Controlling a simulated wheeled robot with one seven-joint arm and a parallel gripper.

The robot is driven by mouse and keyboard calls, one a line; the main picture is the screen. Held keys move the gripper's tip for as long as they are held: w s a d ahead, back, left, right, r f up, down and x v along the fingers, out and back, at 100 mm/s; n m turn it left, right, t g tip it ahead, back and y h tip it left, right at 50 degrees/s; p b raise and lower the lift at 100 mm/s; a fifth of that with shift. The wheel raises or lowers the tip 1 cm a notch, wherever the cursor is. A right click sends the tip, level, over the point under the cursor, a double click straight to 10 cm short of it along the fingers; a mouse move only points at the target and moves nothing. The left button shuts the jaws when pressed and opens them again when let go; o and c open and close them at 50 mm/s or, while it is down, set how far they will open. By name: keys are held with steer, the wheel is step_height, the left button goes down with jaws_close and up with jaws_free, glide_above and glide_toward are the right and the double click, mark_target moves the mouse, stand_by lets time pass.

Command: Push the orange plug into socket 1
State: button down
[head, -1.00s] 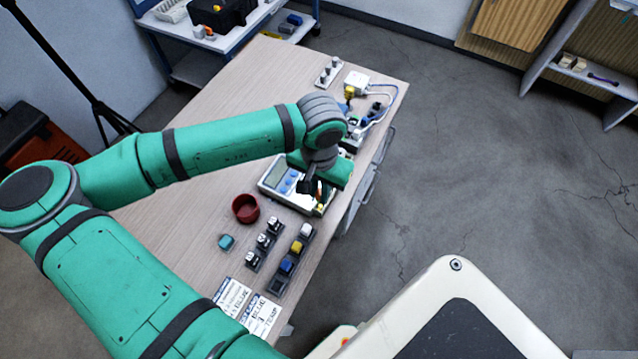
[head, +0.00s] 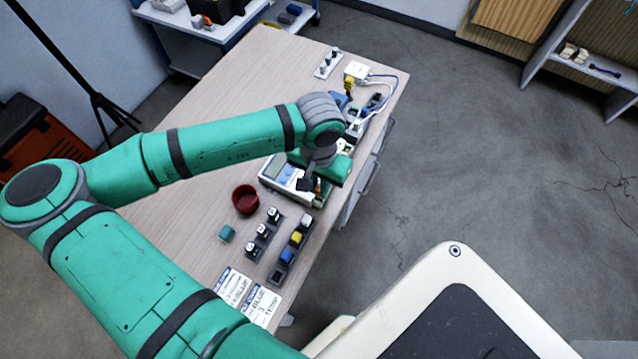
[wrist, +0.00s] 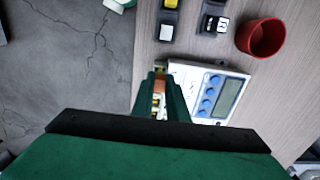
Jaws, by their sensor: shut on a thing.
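My gripper (wrist: 160,82) is shut on the orange plug (wrist: 159,87), which shows as a small orange-brown patch between the two green fingers in the wrist view. In the head view my gripper (head: 312,186) is low at the right side of a white meter (head: 272,188) with a grey screen and blue buttons. The meter also shows in the wrist view (wrist: 232,78), right beside the fingers. The plug's tip and socket 1 are hidden or too small to tell, so I cannot tell whether the plug touches a socket.
A red cup (head: 245,199) stands near the meter. Racks with white (head: 262,230) and coloured blocks (head: 296,238) sit in front, with a teal block (head: 227,233) and printed cards (head: 262,305). A white box with cables (head: 356,70) is behind. The table's left part is clear.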

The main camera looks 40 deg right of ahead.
steer(key=shift+f, duration=0.3)
stand_by(0.9)
steer(key=shift+w, duration=0.1)
steer(key=shift+s+f, duration=0.1)
steer(key=shift+s, duration=0.1)
stand_by(0.3)
steer(key=shift+w+f, duration=0.15)
steer(key=shift+f, duration=0.5)
stand_by(2.0)
steer(key=c, duration=1.5)
jaws_free()
steer(key=shift+r, duration=0.15)
steer(key=shift+r, duration=3.35)
